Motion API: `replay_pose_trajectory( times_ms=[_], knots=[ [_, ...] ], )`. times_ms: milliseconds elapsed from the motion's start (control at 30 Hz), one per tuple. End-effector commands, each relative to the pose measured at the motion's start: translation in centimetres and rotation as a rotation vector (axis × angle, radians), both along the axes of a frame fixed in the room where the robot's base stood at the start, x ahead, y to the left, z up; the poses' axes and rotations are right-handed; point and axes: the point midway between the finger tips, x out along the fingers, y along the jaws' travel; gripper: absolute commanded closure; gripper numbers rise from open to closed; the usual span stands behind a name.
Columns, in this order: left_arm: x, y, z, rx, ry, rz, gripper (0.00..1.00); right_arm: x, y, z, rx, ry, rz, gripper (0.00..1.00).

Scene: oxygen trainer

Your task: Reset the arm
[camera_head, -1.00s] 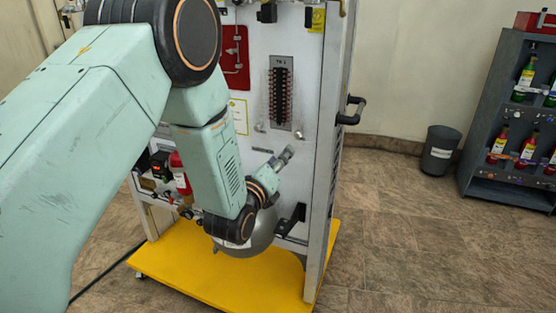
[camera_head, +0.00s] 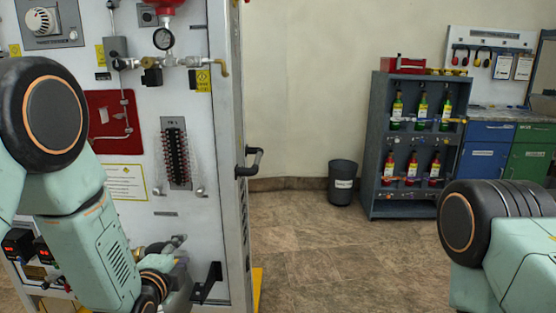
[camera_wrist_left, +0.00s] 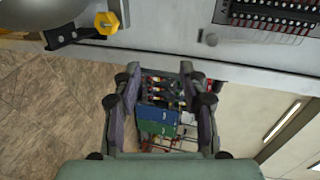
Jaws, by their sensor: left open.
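My left arm comes in from the left in the head view and hangs down in front of the white trainer panel (camera_head: 218,120). Its gripper is low by the panel's foot and mostly hidden behind my own arm links there. In the left wrist view my left gripper (camera_wrist_left: 160,100) is open, with its two fingers apart and nothing between them. The panel's edge and a yellow knob (camera_wrist_left: 106,22) show beyond the fingers. Part of my right arm shows at the right of the head view; its gripper is out of the picture.
A black handle (camera_head: 250,160) sticks out from the panel's right side. A grey bin (camera_head: 342,184) and a dark shelf of bottles (camera_head: 372,150) stand by the back wall. Blue cabinets (camera_head: 487,135) stand farther right. The tiled floor (camera_head: 330,250) between is clear.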

Motion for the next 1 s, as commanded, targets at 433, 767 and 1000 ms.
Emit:
replay_pose_trajectory(
  times_ms=[433,767,1000],
  knots=[
    [-13.6,0.4,-14.0,-0.825,0.537,0.511,0.57,0.0,0.0,0.0,0.000,0.000,0.000,1.00],
    [-32.5,0.4,-21.9,-1.105,0.891,1.185,0.57,0.0,0.0,0.0,0.000,0.000,0.000,1.00],
    [-40.9,0.4,-23.5,-1.018,1.032,1.326,0.57,0.0,0.0,0.0,0.000,0.000,0.000,1.00]
  ],
)
